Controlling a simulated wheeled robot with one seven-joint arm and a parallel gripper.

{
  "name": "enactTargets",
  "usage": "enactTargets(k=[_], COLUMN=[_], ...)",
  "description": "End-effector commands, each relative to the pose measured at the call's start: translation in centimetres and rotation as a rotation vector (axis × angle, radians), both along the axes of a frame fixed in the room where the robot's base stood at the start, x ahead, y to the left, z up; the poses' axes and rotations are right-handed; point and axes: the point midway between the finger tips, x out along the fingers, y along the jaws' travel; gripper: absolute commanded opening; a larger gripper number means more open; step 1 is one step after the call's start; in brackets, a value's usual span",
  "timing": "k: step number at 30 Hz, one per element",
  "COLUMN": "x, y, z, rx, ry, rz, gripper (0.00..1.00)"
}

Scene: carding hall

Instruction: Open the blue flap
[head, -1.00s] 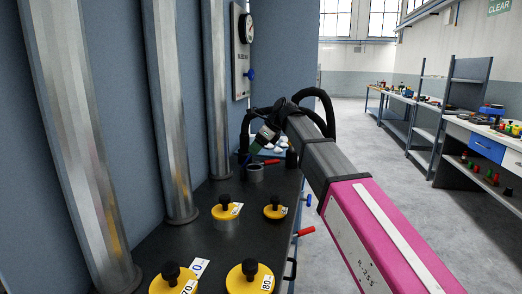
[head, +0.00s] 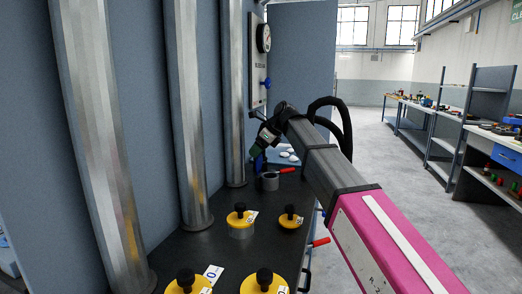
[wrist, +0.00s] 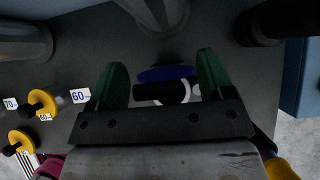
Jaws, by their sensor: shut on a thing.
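The blue flap (wrist: 168,73) shows in the wrist view as a dark blue rounded piece between the two green fingers of my gripper (wrist: 163,80). The fingers are apart, with the blue piece filling the gap near their tips. A black cylinder and a pale ring show just below it in the picture. In the head view my gripper (head: 257,150) points down over the far part of the dark bench top, with a small blue part (head: 259,162) at its tips. The flap's hinge and how far it stands open cannot be made out.
Yellow weights with black knobs (head: 240,215) stand on the dark bench (head: 215,240). A grey cup (head: 270,182) and a red handle (head: 287,170) are close to my gripper. Metal columns (head: 190,110) rise at left. A gauge panel (head: 260,60) hangs behind. Open floor lies right.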

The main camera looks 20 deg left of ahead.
Motion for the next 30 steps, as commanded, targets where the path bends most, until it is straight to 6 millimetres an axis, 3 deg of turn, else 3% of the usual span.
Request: enactTargets(k=[13, 14, 15, 16, 24, 30], x=[0.0, -0.1, 0.0, 0.0, 0.0, 0.2], y=[0.3, 0.3, 0.3, 0.3, 0.0, -1.4], z=[0.0, 0.0, 0.0, 0.0, 0.1, 2.0], rx=[0.006, 0.006, 0.005, 0.005, 0.002, 0.003], ry=[0.001, 0.001, 0.001, 0.001, 0.000, 0.000], rz=[0.001, 0.001, 0.001, 0.001, 0.000, -0.001], gripper=[0.32, 0.81, 0.94, 1.00, 1.00, 1.00])
